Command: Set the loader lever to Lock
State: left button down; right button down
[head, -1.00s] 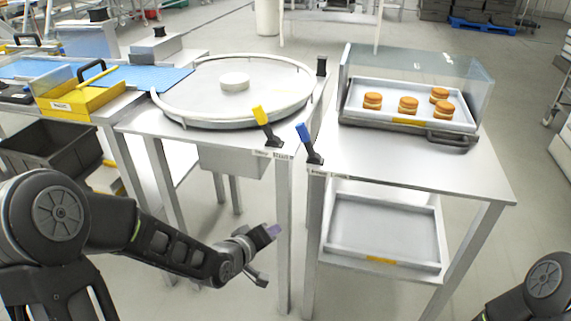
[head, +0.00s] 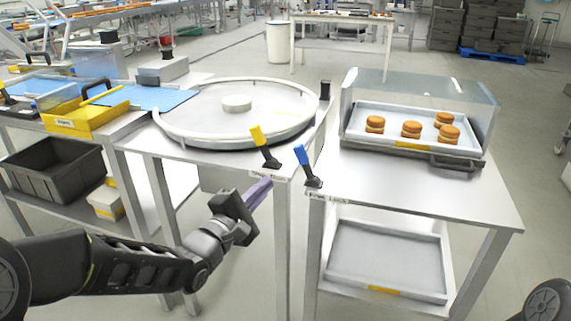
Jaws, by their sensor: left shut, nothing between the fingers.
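A blue-handled lever (head: 302,161) stands on the front left corner of the right table, its handle tilted to the left. A small label (head: 328,196) below it seems to read Free and Lock. A yellow-handled lever (head: 261,141) stands on the front edge of the left table, also leaning left; its label is too small to read. My left gripper (head: 262,188) is shut and empty, its purple fingers pointing up and right. It is in front of the left table's edge, below the yellow lever and left of the blue one, apparently touching neither. My right gripper is out of view.
A round turntable (head: 180,128) with a white disc is on the left table. A clear-hooded unit on the right table (head: 400,195) holds a tray (head: 372,112) of several filled rounds. An empty tray (head: 385,257) lies on the shelf below. A yellow box (head: 75,122) stands at left.

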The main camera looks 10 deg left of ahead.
aim_at(286, 173)
pick_arm(q)
jog(key=x, duration=1)
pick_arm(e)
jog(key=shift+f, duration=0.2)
